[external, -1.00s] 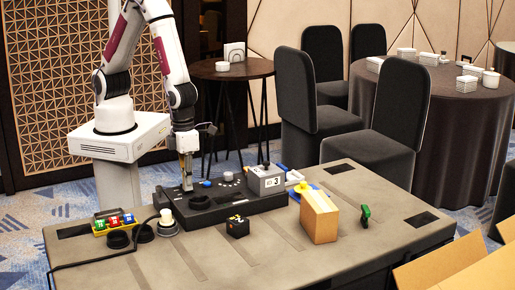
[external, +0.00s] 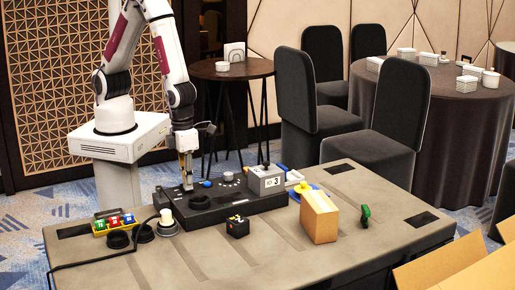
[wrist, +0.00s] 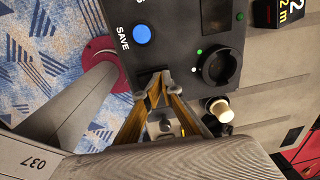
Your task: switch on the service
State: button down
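A black control console (external: 262,205) lies on the table. It carries a blue button (external: 207,183), marked SAVE in the wrist view (wrist: 141,35), and a black rotary knob (wrist: 217,68) with small green and white dots beside it. My gripper (external: 187,187) points down at the console's left end in the external view. In the wrist view its brown fingers (wrist: 160,80) converge and their tips appear together. A silver plate with a small switch-like part (wrist: 165,127) shows between the fingers, partly hidden. Contact with the console cannot be told. No service label is readable.
A cream-topped knob (external: 167,217) stands left of the console. The table's front is mostly clear.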

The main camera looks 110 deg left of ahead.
jog(key=shift+s+a+f, duration=0.1)
jog(key=shift+s+a, duration=0.15)
jog(key=shift+s, duration=0.2)
jog(key=shift+w+d+r, duration=0.1)
jog(key=shift+w+r, duration=0.05)
jog(key=shift+r, duration=0.3)
jog(key=shift+w+d+r, duration=0.1)
jog(key=shift+w+r, duration=0.05)
jog(key=shift+r, duration=0.25)
notch_tip(320, 180, up, 12)
jog(key=w+d, duration=0.1)
jog(key=w, duration=0.1)
jog(key=shift+d+r, duration=0.15)
jog(key=shift+d, duration=0.15)
jog(key=shift+s+n, duration=0.1)
jog(key=shift+n, duration=0.2)
jog(key=s+a+r+n+t, duration=0.2)
jog(key=s+a+r+n, duration=0.5)
jog(key=n, duration=0.6)
jog(key=s+a+r+n+t, duration=0.3)
jog(key=s+a+r+n, duration=0.4)
jog(key=a+r+n, duration=0.3)
jog(key=a+n, duration=0.1)
jog(key=n, duration=0.2)
jog(key=shift+s+a, duration=0.2)
jog(key=shift+s, duration=0.2)
